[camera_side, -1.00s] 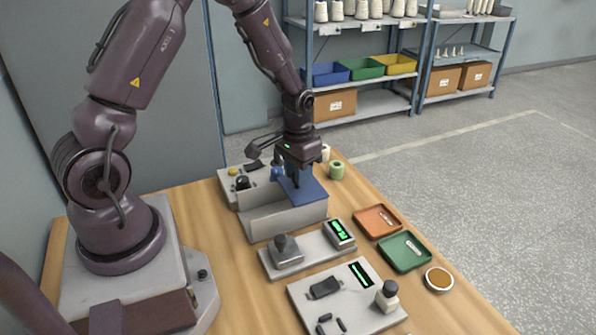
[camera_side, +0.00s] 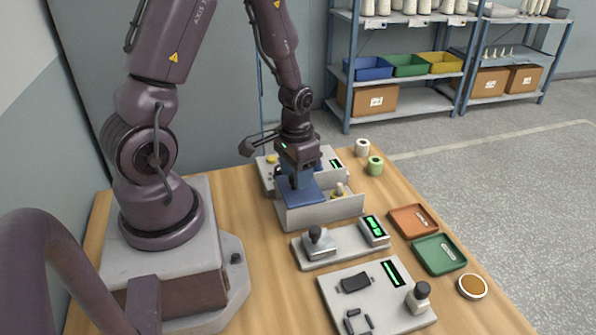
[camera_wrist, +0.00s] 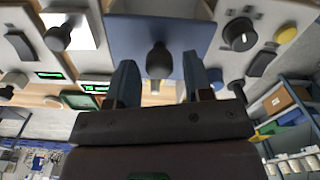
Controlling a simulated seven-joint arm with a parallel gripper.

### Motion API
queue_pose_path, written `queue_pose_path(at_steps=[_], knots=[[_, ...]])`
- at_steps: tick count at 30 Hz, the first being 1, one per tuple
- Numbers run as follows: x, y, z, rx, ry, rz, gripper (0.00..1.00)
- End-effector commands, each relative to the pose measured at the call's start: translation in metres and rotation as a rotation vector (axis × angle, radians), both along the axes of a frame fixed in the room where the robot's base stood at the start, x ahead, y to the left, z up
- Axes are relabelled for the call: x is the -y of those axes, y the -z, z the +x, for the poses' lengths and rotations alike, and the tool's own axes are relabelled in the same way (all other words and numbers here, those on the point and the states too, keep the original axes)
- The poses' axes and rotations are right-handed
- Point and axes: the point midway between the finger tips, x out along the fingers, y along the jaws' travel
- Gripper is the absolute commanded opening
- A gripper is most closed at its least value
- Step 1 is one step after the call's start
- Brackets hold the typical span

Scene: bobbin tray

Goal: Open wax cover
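The wax cover is a blue plate (camera_side: 306,202) lying over the left part of a grey open-topped box (camera_side: 338,211) in the side view. The right part of the box is uncovered, and a small pale piece (camera_side: 338,189) shows inside. In the wrist view the blue cover (camera_wrist: 128,38) carries a dark round knob (camera_wrist: 157,62). My gripper (camera_side: 297,182) is low over the cover. In the wrist view its two blue fingers (camera_wrist: 159,75) stand either side of the knob, with gaps visible on both sides, so it looks open. The side view hides the knob.
A panel with a yellow button (camera_side: 271,159) is behind the box. White (camera_side: 362,148) and green (camera_side: 375,166) bobbins stand right of it.

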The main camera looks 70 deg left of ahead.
Motion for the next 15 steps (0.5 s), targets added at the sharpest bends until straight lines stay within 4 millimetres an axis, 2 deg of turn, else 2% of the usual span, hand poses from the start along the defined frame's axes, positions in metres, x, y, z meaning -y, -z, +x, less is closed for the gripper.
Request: queue_pose_path(at_steps=[10,15], knots=[[0.000,-0.002,0.000,0.000,0.000,0.000,0.52],[0.000,-0.019,0.001,0.005,0.000,0.002,0.52]])
